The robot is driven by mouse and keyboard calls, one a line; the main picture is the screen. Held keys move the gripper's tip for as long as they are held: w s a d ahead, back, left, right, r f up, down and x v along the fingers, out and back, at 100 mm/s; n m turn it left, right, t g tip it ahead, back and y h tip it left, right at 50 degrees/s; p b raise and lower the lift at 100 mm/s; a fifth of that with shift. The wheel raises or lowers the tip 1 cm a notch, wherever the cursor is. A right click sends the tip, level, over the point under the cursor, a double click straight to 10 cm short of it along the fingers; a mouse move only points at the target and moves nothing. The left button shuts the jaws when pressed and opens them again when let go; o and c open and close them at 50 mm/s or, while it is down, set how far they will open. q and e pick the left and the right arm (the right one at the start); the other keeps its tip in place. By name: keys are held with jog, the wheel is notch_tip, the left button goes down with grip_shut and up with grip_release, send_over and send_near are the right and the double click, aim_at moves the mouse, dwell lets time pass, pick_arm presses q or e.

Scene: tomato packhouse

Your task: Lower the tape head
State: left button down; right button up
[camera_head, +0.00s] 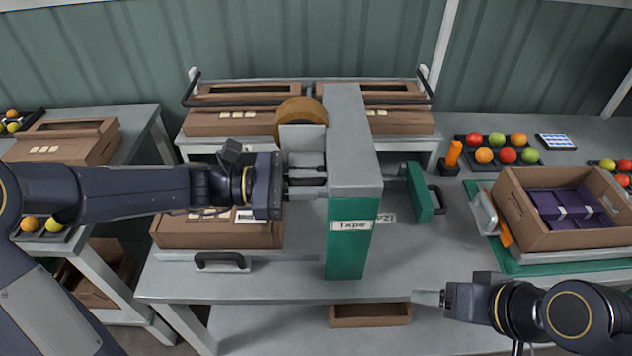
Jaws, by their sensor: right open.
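The tape machine is a green and grey post (350,245) labelled "Tape", standing on the grey bench. On its left side are a brown tape roll (303,113) and a light grey block (303,140), which looks like the tape head. My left gripper (308,180) reaches in from the left, with its fingers just below this block and close to the post. Whether it grips anything is hidden. My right gripper (430,298) is open and empty, low over the bench front, right of the post. A green part with a black handle (436,200) juts out right of the post.
A closed carton (215,234) lies on the bench left of the post, beneath my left arm. More cartons (230,122) stand behind. On the right, an open carton (550,240) holds purple packs, near a fruit tray (462,142). The bench between post and open carton is largely clear.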

pick_arm(q)
notch_tip(320, 180, down, 6)
jog(key=b, duration=0.3)
jog(key=shift+f, duration=0.1)
jog(key=c, duration=1.5)
grip_release()
jog(key=shift+o, duration=0.7)
jog(key=a, duration=0.8)
jog(key=shift+b, duration=0.3)
jog(key=shift+d, duration=0.1)
